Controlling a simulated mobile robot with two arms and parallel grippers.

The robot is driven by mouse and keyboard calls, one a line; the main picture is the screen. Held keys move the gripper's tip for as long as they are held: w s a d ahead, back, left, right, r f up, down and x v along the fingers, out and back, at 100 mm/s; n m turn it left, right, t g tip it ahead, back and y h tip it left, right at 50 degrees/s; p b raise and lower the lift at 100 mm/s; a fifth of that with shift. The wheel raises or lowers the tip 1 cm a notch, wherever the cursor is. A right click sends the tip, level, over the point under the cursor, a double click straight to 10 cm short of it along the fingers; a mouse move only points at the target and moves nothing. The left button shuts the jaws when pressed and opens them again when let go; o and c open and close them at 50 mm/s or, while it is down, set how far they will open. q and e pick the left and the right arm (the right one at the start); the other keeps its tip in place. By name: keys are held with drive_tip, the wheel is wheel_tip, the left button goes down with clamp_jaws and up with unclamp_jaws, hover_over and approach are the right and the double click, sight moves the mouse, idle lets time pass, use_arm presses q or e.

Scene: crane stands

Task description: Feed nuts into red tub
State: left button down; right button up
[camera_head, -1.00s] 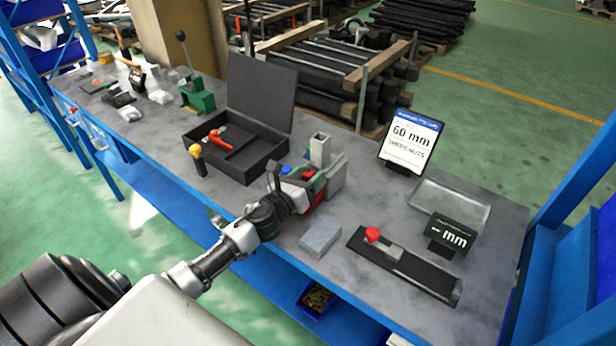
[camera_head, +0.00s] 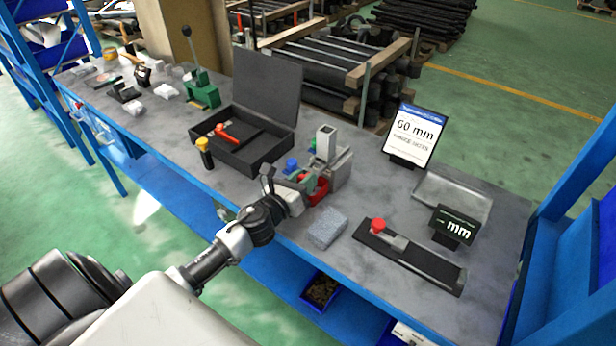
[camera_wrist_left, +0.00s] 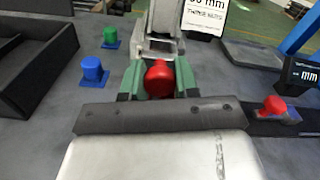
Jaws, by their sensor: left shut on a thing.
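The red tub (camera_head: 318,187) is at the front of the grey upright fixture (camera_head: 335,165) near the bench's front edge. My left gripper (camera_head: 308,190) is at the tub. In the left wrist view the red tub (camera_wrist_left: 158,78) sits between two green pieces at the front of my left gripper (camera_wrist_left: 158,88), which is shut on it. I cannot tell whether the tub touches the bench. A blue bin (camera_head: 321,291) on the shelf below holds small brownish pieces that may be nuts. My right gripper is not in view.
A blue pot (camera_wrist_left: 92,68) and a green pot (camera_wrist_left: 110,36) stand left of the fixture. An open black case (camera_head: 245,150) is farther left. A grey block (camera_head: 327,229), a black rail with a red knob (camera_head: 378,225) and a "60 mm" sign (camera_head: 413,137) are to the right.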

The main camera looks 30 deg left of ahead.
use_arm(q)
drive_tip(key=shift+f, duration=0.15)
drive_tip(key=c, duration=1.1)
unclamp_jaws()
drive_tip(key=shift+c, duration=0.2)
drive_tip(key=o, duration=0.3)
drive_tip(key=shift+s, duration=0.2)
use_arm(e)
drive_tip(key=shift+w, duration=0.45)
use_arm(q)
drive_tip(key=shift+s, duration=0.3)
drive_tip(key=s, duration=0.3)
drive_tip(key=s+b, duration=0.1)
drive_tip(key=s, duration=0.1)
drive_tip(key=s+b, duration=0.1)
drive_tip(key=s, duration=0.2)
drive_tip(key=shift+s+a, duration=0.35)
drive_tip(key=shift+s+a+b, duration=0.1)
drive_tip(key=shift+s+b, duration=0.3)
drive_tip(key=shift+s, duration=0.4)
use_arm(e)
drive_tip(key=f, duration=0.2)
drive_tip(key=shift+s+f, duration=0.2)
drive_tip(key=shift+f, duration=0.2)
